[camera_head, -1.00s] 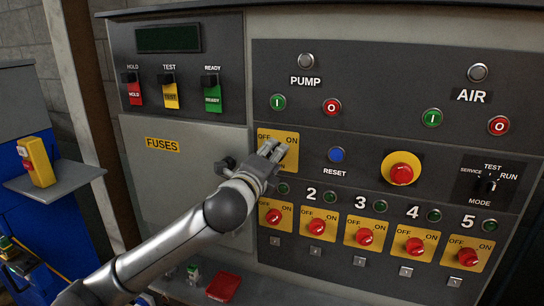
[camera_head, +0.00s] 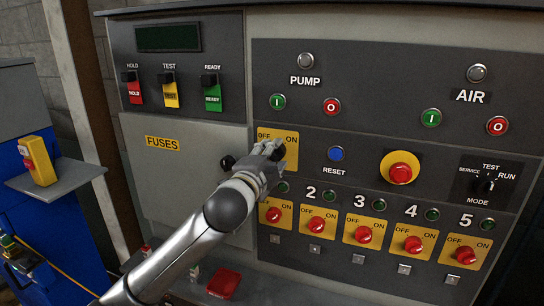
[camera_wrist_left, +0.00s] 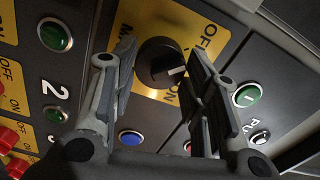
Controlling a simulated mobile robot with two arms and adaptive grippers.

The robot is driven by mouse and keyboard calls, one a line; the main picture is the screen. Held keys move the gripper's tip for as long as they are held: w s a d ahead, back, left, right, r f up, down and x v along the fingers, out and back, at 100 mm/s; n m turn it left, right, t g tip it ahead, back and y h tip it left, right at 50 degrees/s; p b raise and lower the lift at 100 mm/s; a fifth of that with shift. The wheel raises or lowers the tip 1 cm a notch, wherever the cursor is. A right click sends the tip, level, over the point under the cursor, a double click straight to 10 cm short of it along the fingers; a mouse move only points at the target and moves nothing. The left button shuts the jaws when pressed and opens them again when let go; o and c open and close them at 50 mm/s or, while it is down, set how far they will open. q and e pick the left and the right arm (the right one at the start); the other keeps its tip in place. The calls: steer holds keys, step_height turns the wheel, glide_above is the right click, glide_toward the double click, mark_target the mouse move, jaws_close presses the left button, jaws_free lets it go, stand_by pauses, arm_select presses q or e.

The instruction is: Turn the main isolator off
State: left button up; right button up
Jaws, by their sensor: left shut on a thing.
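The main isolator is a black rotary knob (camera_wrist_left: 158,62) on a yellow plate (camera_head: 289,138) marked OFF and ON. The plate is on the grey panel, above the row of red switches. My left gripper (camera_head: 270,150) is at the plate and hides most of the knob in the head view. My right gripper is not in view.
A black latch (camera_head: 228,163) of the fuses door (camera_head: 165,195) is close left of my gripper. The blue reset button (camera_head: 336,154) is to the right. Numbered red switches (camera_head: 273,215) sit just below. A red object (camera_head: 223,283) lies on the ledge.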

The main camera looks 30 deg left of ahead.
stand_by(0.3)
arm_select(q)
steer(key=o, duration=1)
steer(key=shift+s, duration=0.1)
steer(key=v, duration=0.7)
steer(key=shift+s, duration=0.15)
